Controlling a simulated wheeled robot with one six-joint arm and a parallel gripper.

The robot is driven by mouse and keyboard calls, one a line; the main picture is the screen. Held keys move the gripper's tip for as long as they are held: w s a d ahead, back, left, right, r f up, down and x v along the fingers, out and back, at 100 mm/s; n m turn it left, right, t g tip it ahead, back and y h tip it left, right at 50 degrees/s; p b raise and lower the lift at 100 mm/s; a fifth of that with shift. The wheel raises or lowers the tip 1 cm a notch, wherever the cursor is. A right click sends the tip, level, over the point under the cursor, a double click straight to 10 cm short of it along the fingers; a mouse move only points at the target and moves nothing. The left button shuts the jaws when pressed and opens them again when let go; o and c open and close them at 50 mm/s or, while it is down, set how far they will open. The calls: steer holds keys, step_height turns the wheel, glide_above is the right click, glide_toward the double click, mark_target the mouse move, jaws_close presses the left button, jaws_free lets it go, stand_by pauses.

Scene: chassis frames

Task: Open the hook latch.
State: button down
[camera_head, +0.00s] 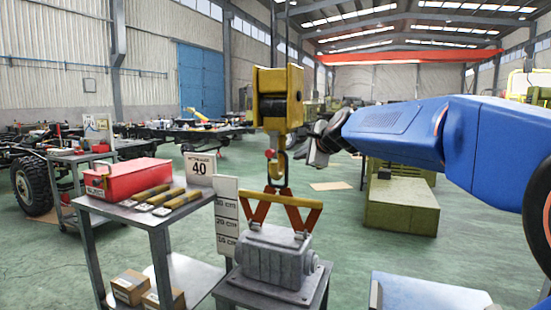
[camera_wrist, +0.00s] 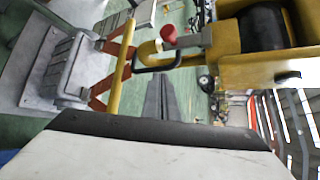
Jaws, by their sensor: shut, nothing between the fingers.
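The yellow hoist block (camera_head: 278,97) hangs in the middle of the head view with its hook (camera_head: 279,165) below it. A red knob (camera_head: 269,153) sits at the left of the hook's top. In the wrist view the red knob (camera_wrist: 169,34) stands beside the hook, and a dark bent bar that looks like the latch (camera_wrist: 157,68) crosses the hook's mouth. My gripper (camera_head: 314,156) is just right of the hook in the head view. In the wrist view its shut, empty fingers (camera_wrist: 163,80) point at the latch and appear close to it; contact cannot be told.
Orange slings (camera_head: 261,208) and a yellow bar (camera_head: 287,201) hang under the hook, above a grey gearbox (camera_head: 270,262) on a stand. A cart (camera_head: 140,215) with a red toolbox (camera_head: 128,178) stands to the left. Green floor is open behind.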

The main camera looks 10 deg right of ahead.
steer(key=x, duration=1)
steer(key=shift+s+a+r, duration=0.2)
steer(key=shift+a+r, duration=0.1)
steer(key=shift+a, duration=0.25)
steer(key=shift+s+a+r, duration=0.25)
steer(key=shift+a+r, duration=0.05)
steer(key=shift+a, duration=0.2)
steer(key=shift+s+a+r, duration=0.2)
steer(key=shift+a+r, duration=0.1)
steer(key=shift+a, duration=0.25)
